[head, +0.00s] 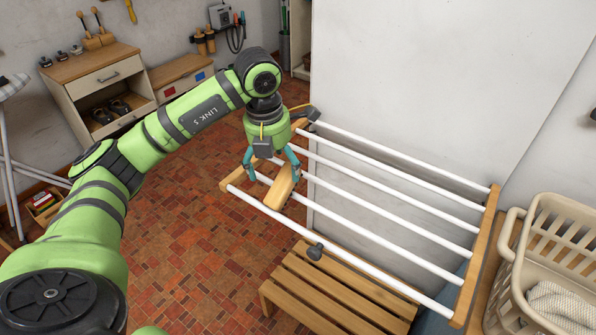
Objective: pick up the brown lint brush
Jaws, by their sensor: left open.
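A brown wooden piece, which looks like the lint brush (281,190), lies across the white bars near the left end of the drying rack (397,228). Its far end is partly hidden by my left gripper. My left gripper (273,176) points down over it with its teal fingers spread apart. The brush shows between and just in front of the fingertips. I cannot tell whether a finger touches it. My right gripper is not in view.
A slatted wooden bench (335,290) stands below the rack. A beige laundry basket (550,245) with cloth in it is at the right. A white wall panel (430,85) rises behind the rack. A wooden cabinet (100,85) stands at the back left. The tiled floor (195,240) is mostly clear.

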